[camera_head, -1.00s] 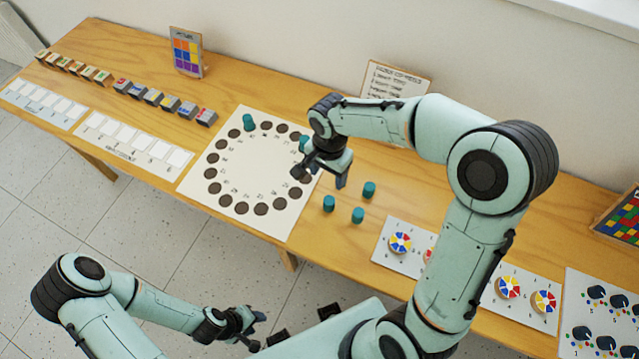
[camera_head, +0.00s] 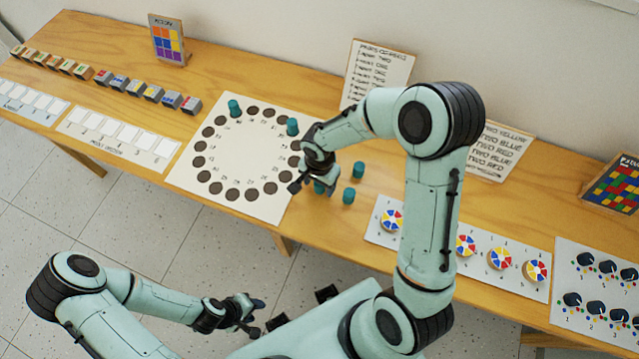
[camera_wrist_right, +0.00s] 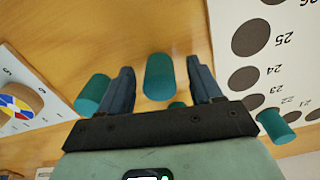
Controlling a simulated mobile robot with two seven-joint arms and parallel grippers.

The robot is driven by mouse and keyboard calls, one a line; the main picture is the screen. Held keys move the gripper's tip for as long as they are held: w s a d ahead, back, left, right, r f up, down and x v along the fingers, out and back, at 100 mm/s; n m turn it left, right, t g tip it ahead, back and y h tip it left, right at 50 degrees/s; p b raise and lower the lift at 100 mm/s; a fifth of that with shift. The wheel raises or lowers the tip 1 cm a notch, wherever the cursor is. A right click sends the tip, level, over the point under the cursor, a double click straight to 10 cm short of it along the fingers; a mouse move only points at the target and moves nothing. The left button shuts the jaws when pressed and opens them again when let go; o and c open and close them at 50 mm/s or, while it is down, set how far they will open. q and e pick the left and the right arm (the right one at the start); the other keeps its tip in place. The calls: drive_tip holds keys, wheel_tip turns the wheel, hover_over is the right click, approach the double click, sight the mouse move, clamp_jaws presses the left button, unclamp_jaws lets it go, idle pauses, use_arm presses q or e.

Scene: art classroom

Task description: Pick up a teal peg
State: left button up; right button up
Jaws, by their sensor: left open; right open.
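Three loose teal pegs stand on the table right of the white numbered board (camera_head: 187,178): a back peg (camera_head: 358,169), a front peg (camera_head: 348,196), and a left one partly hidden by my right gripper (camera_head: 312,188). Two more teal pegs stand on the board, a left one (camera_head: 234,108) and a right one (camera_head: 292,126). In the right wrist view, my right gripper (camera_wrist_right: 158,68) is open, with a teal peg (camera_wrist_right: 158,78) showing between its fingers, not gripped. My left gripper (camera_head: 252,312) is open and empty, away from the table.
A card with colour-wheel discs (camera_head: 380,232) lies right of the loose pegs. A knob panel (camera_head: 566,318) is further right. A written sign (camera_head: 378,70) stands behind. Small blocks (camera_head: 150,93) and cards (camera_head: 125,133) occupy the left. Bare wood lies in front of the pegs.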

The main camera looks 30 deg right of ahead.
drive_tip(key=c, duration=1.1)
